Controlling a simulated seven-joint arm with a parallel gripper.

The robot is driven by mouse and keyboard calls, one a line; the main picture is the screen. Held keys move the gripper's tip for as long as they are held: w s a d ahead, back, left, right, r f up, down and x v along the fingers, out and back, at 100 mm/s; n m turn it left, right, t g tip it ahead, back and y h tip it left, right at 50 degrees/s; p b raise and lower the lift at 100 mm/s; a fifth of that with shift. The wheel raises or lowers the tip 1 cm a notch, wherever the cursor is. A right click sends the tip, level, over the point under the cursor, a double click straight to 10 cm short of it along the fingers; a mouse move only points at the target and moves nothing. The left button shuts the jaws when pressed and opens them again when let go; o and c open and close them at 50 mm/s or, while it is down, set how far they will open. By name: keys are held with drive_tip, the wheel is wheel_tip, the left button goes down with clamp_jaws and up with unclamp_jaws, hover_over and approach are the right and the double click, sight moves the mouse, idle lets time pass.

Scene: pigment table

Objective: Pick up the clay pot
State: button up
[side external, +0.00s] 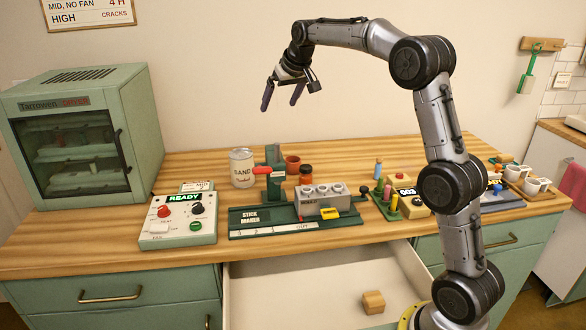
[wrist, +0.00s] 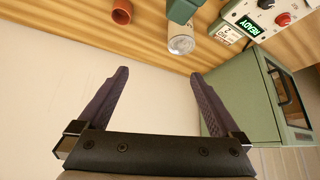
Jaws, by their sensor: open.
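The clay pot (side external: 292,162) is a small reddish-brown pot standing on the wooden counter, behind and right of the green stick maker's upright. In the wrist view the clay pot (wrist: 121,12) shows at the top edge, left of centre. My gripper (side external: 280,102) is open and empty, high above the back of the counter. It is well above the pot and slightly to its left. In the wrist view my gripper's two dark fingers (wrist: 159,73) are spread wide with nothing between them.
The green stick maker (side external: 335,232) is at the front. A dryer cabinet (side external: 140,125) is far left. An open drawer (side external: 290,285) juts out below.

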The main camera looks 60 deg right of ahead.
drive_tip(key=w+d+f+m+g, duration=0.1)
drive_tip(key=w+d+f, duration=0.2)
drive_tip(key=d+f, duration=0.4)
drive_tip(key=m+g, duration=0.1)
approach(293, 165)
drive_tip(key=w+d+f, duration=0.1)
drive_tip(key=f, duration=0.2)
drive_tip(key=w+d+f, duration=0.1)
drive_tip(key=f, duration=0.1)
drive_tip(key=shift+w+d, duration=0.3)
drive_tip(key=shift+w, duration=0.05)
drive_tip(key=shift+d+x, duration=0.2)
drive_tip(key=shift+x, duration=2.5)
drive_tip(key=shift+w+r, duration=0.1)
drive_tip(key=c, duration=1.4)
drive_tip(key=shift+c, duration=0.5)
drive_tip(key=shift+r, duration=0.15)
